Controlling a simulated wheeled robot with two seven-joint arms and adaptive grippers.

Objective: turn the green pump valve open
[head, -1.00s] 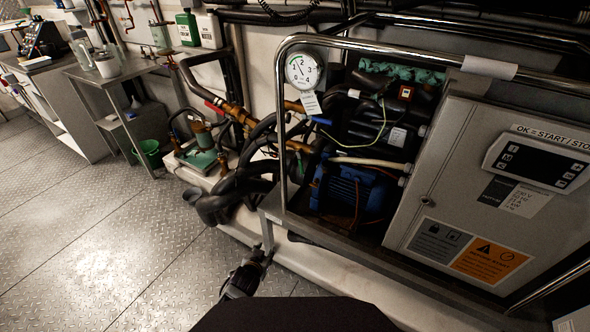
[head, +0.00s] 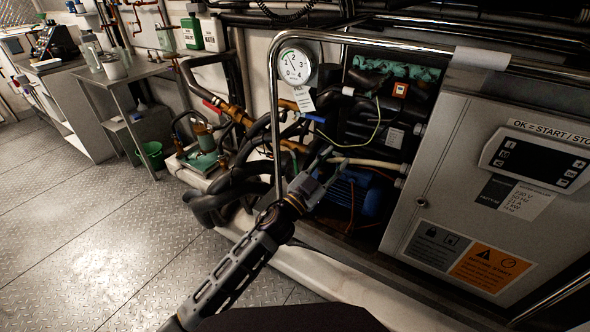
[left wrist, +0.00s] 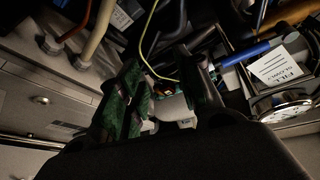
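A thin green lever (head: 293,158) shows by the pipes under the pressure gauge, left of my left gripper; it is small, and I cannot tell for sure that it is the green pump valve. My left gripper (head: 334,160) reaches up from below into the open chiller frame, in front of the blue pump motor (head: 345,194). In the left wrist view its two fingers (left wrist: 165,90) stand apart with nothing held between them. No green valve handle is clear there. My right gripper is not in view.
A chrome rail (head: 275,110) stands upright close left of my left gripper and bends across the top. A gauge (head: 295,65), a tag and a blue lever (head: 313,117) hang above. The grey control cabinet (head: 450,180) closes off the right. Loose wires and hoses surround the gripper.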

